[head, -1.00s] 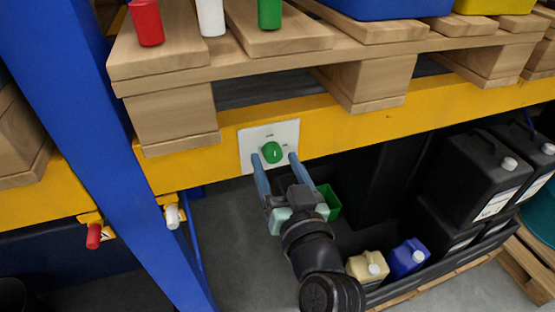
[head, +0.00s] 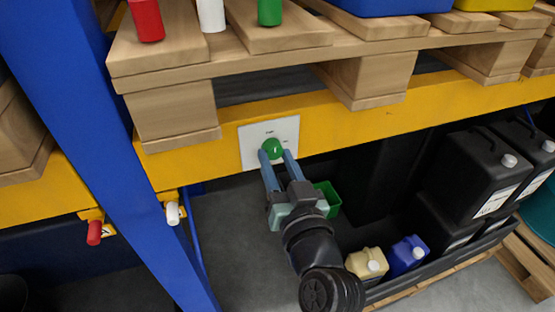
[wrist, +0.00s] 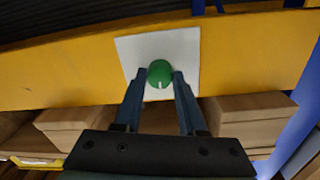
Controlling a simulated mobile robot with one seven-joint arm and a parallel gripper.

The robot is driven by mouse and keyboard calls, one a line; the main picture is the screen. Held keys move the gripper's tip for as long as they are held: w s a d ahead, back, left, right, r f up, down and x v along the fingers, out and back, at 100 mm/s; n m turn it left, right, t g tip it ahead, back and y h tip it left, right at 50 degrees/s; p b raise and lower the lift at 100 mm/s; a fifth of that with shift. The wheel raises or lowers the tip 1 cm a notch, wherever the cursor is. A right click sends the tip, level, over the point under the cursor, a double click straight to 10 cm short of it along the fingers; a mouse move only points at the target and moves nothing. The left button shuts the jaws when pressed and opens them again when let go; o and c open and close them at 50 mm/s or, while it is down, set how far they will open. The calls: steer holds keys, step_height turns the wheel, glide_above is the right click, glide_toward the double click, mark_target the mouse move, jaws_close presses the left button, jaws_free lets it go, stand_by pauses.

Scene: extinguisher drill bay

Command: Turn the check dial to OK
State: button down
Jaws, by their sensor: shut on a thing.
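The check dial (head: 272,148) is a round green knob on a white plate (head: 254,133) fixed to the yellow beam. It also shows in the wrist view (wrist: 160,72), with a pale pointer line near the lower edge of its face. My gripper (head: 277,157) is shut on the dial, with one finger on each side. In the wrist view, the fingers (wrist: 159,76) flank the knob left and right. Small lettering on the plate is too small to read, and part of the plate is hidden behind the fingers.
A wooden pallet (head: 230,72) with red, white and green cylinders sits above the beam. A blue upright (head: 105,150) stands at left. Below are black canisters (head: 480,175), a cream jug (head: 366,263), a blue jug (head: 408,256) and a green bin (head: 328,197).

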steer(key=m+p, duration=0.1)
steer(key=m, duration=0.3)
steer(key=shift+r+p, duration=0.15)
steer(key=shift+p, duration=0.2)
steer(key=m+p, duration=0.2)
steer(key=m, duration=0.2)
steer(key=shift+m+g, duration=0.3)
steer(key=m+p, duration=0.2)
steer(key=m, duration=0.2)
steer(key=shift+r, duration=0.15)
steer(key=m+p, duration=0.2)
steer(key=m, duration=0.2)
steer(key=shift+m+y+p, duration=0.3)
steer(key=shift+m, duration=0.1)
steer(key=shift+c, duration=2.4)
jaws_free()
